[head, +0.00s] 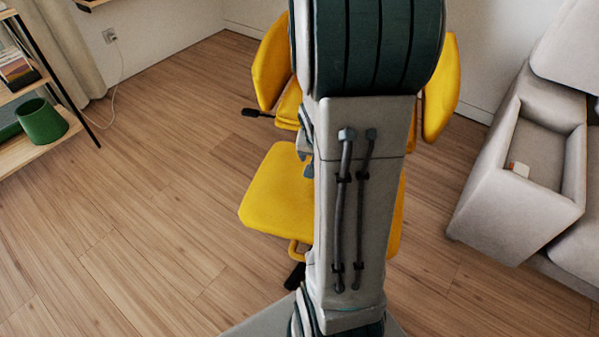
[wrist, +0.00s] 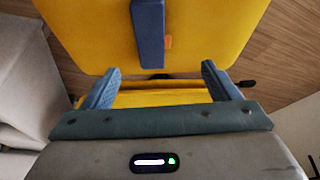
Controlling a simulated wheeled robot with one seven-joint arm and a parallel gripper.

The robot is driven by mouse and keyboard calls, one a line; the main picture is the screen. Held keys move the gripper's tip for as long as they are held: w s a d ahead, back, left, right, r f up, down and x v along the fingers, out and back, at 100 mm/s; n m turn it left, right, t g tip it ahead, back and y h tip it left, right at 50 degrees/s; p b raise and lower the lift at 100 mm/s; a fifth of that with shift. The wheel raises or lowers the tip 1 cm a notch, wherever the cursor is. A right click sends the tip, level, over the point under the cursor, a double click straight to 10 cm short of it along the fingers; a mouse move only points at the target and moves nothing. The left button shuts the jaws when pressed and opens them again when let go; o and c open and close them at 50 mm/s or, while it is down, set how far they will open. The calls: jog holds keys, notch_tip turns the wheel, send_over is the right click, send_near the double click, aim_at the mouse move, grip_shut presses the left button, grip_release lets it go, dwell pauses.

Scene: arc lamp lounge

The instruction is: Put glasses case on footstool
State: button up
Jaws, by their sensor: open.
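The glasses case looks like a long dark blue block (wrist: 149,38) lying on a yellow cushion in the wrist view, with a small orange patch at its right edge. That cushion appears to be the footstool (wrist: 215,30); in the head view the footstool (head: 272,195) shows as a yellow pad in front of the yellow chair. My gripper (wrist: 160,70) is open, its two blue fingers apart. The case's near end shows between and beyond the fingertips, with no visible finger contact. My arm hides the case in the head view.
A shelf with a green pot (head: 42,122) is at the left. Wooden floor between is clear.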

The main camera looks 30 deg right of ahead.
jog(key=s+a+r+n+y, duration=0.1)
jog(key=s+a+r+n, duration=0.2)
jog(key=a, duration=0.4)
jog(key=s+a+r+n+g+y, duration=0.1)
jog(key=s+a+r+n, duration=0.2)
jog(key=a, duration=0.4)
jog(key=s+a+r+n+y, duration=0.1)
jog(key=s+a+r+n, duration=0.2)
jog(key=a, duration=0.4)
jog(key=shift+s+r+g, duration=0.25)
jog(key=shift+s+g, duration=0.15)
jog(key=shift+s, duration=0.25)
